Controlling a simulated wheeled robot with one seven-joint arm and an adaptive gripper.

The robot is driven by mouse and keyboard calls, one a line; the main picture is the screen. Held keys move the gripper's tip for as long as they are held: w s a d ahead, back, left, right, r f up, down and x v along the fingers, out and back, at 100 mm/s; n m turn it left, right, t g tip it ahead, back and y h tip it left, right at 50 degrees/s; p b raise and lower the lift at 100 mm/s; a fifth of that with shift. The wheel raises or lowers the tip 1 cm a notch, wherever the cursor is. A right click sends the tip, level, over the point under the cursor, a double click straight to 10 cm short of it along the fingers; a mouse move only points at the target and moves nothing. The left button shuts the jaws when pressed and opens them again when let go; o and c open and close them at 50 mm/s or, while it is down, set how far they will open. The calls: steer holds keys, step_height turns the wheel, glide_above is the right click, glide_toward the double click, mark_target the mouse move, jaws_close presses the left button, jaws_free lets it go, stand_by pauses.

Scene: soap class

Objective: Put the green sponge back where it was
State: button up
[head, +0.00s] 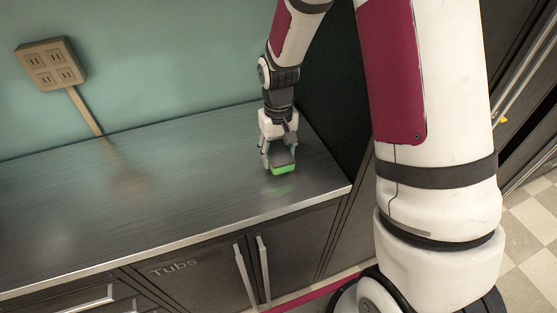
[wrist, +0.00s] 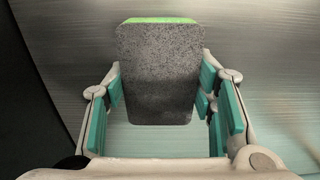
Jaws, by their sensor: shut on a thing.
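The green sponge (head: 284,169) is in my gripper (head: 279,155), low over the right end of the metal counter in the head view. In the wrist view the sponge (wrist: 160,75) shows a grey rough face with a thin green edge at the top. My gripper (wrist: 160,92) has its teal finger pads on either side of the sponge, and is shut on it. I cannot tell whether the sponge touches the counter.
The counter (head: 150,200) is bare to the left, with its front edge above cabinets marked "Tubs" (head: 173,267). A wall socket box (head: 51,64) with a conduit is at the back left. A dark tall panel (head: 330,90) stands at the counter's right end.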

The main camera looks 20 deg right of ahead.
mark_target(278, 162)
steer(key=shift+s+f, duration=0.1)
steer(key=shift+f, duration=1.3)
steer(key=shift+f, duration=0.15)
steer(key=o, duration=1.1)
